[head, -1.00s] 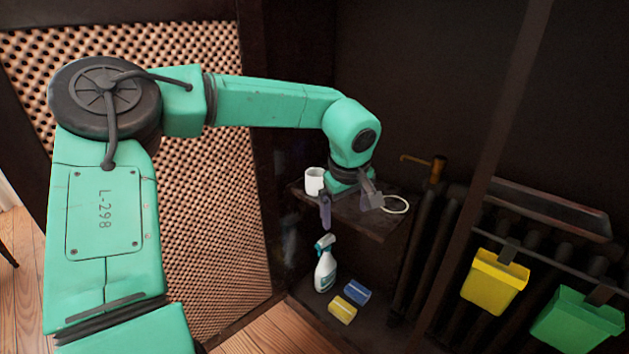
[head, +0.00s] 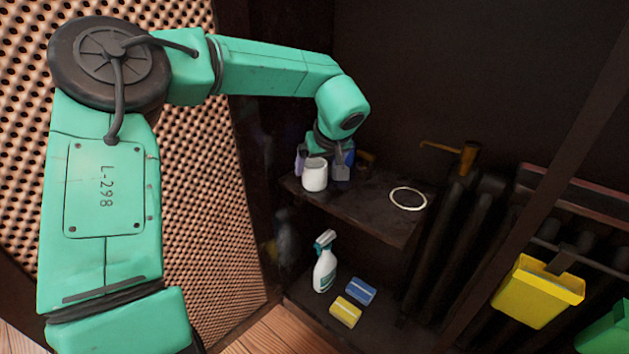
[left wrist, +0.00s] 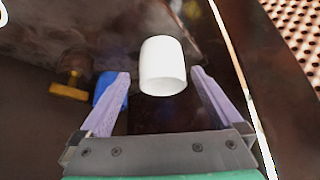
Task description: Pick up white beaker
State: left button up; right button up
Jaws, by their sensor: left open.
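The white beaker (head: 314,176) stands on the dark upper shelf (head: 372,215), near its left end. My left gripper (head: 321,163) is at the beaker, open, with one finger on each side of it in the head view. In the left wrist view the beaker (left wrist: 163,66) shows between the tips of the open gripper (left wrist: 160,76), with a gap visible on both sides. It is not held. My right gripper is not in view.
A blue object (left wrist: 112,90) and a brass fitting (left wrist: 69,87) are beside the left gripper. A white ring (head: 408,207) lies on the shelf. Below are a spray bottle (head: 324,264) and two sponges (head: 346,311). A perforated panel (head: 200,200) borders the left.

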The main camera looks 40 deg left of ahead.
aim_at(315, 173)
pick_arm(q)
jog(key=b+x, duration=0.1)
jog(key=x, duration=0.3)
jog(key=shift+s, duration=0.2)
jog(key=shift+w+a+f, duration=0.15)
jog(key=shift+a+f, duration=0.05)
jog(key=shift+r, duration=0.15)
jog(key=shift+c, duration=0.3)
jog(key=c, duration=1.3)
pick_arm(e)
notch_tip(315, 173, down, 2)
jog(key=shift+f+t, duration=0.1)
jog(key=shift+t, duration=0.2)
